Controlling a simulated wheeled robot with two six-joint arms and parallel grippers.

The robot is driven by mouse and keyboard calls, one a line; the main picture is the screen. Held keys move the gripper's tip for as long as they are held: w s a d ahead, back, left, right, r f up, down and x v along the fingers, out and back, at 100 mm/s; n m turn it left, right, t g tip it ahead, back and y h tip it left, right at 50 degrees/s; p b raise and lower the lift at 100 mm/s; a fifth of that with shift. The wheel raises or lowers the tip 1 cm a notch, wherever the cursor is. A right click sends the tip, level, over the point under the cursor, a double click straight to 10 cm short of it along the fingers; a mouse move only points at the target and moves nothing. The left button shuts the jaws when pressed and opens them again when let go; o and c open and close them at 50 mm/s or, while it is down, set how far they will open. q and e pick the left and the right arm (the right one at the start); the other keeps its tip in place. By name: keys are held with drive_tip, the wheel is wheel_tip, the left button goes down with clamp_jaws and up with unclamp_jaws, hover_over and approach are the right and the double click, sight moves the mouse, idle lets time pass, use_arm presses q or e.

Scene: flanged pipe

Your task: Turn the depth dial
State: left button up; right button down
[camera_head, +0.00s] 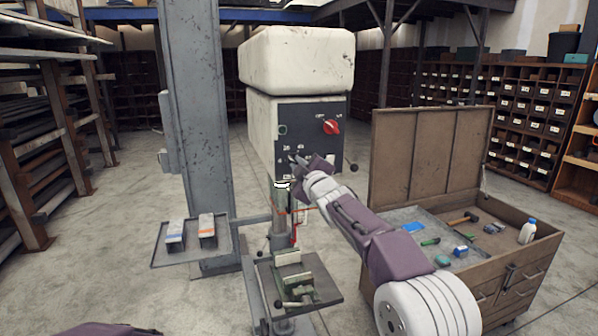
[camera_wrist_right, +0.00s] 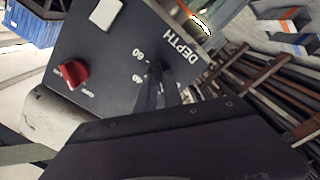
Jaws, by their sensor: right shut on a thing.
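The dark control panel (camera_head: 310,115) is on the front of the cream drill press head. My right gripper (camera_head: 296,160) reaches to the panel's lower left and is shut on the depth dial. In the right wrist view its dark fingers (camera_wrist_right: 154,90) cover the dial, so its pointer and setting cannot be read. My left gripper is not in view.
A red switch knob (camera_head: 331,127) sits at the panel's upper right. A black-ended lever (camera_head: 353,167) sticks out to the right. Below are the work table (camera_head: 325,292) with a vise and a side tray (camera_head: 160,255). An open tool chest (camera_head: 425,150) stands to the right.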

drive_tip(key=n+b, duration=0.1)
drive_tip(key=n, duration=0.3)
drive_tip(key=shift+r, duration=0.2)
drive_tip(key=shift+n, duration=1.6)
drive_tip(key=shift+r, duration=0.15)
drive_tip(key=c, duration=1.5)
unclamp_jaws()
drive_tip(key=shift+w+f, duration=0.2)
drive_tip(key=shift+f, duration=0.1)
drive_tip(key=shift+s+b, duration=0.1)
drive_tip(key=shift+b, duration=0.2)
